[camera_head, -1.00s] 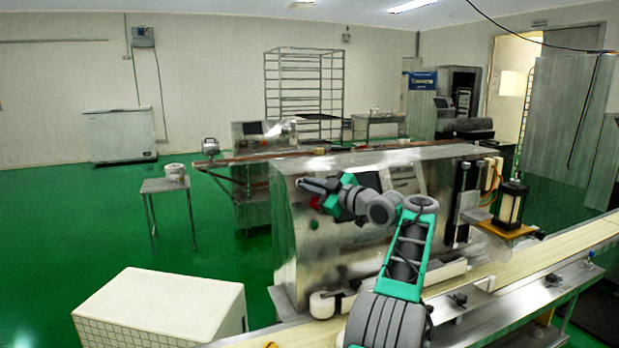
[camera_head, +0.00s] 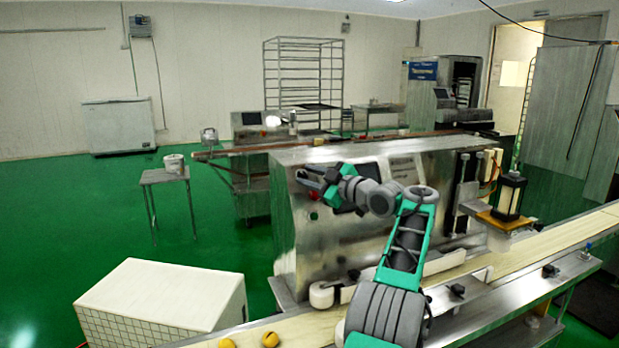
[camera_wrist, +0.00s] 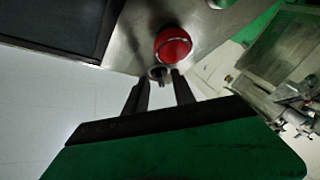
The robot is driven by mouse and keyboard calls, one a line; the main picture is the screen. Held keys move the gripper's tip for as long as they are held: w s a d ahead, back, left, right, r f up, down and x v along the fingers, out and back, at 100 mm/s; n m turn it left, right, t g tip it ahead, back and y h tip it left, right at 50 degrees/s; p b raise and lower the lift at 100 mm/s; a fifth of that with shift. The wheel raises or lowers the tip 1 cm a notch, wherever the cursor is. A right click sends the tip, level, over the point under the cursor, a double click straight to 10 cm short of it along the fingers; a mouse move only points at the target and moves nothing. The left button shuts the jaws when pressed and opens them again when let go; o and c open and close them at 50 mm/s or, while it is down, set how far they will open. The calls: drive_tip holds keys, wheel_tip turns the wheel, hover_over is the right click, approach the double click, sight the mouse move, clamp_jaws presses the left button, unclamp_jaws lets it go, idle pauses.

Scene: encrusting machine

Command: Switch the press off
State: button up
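The press is a stainless-steel machine (camera_head: 350,235) with a sloped front and a dark screen, in the middle of the head view. The wrist view shows its round red button (camera_wrist: 173,44), with a small grey knob (camera_wrist: 158,72) just below it. The red button also shows partly in the head view (camera_head: 314,193), beside my gripper. My gripper (camera_wrist: 160,80) is open at the panel, its two fingers apart. In the wrist view the knob appears between the fingertips; I cannot tell whether they touch it. The head view shows my gripper (camera_head: 312,178) near the machine's upper left.
A conveyor belt (camera_head: 555,240) runs along the front of the machine, with yellow balls (camera_head: 270,340) at its near left end. A white box (camera_head: 165,290) stands at lower left. A small table (camera_head: 165,176) stands further back. Green floor at left is open.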

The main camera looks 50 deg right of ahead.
drive_tip(key=s+b, duration=0.1)
drive_tip(key=s, duration=0.6)
drive_tip(key=shift+s+a, duration=0.35)
drive_tip(key=shift+a, duration=0.05)
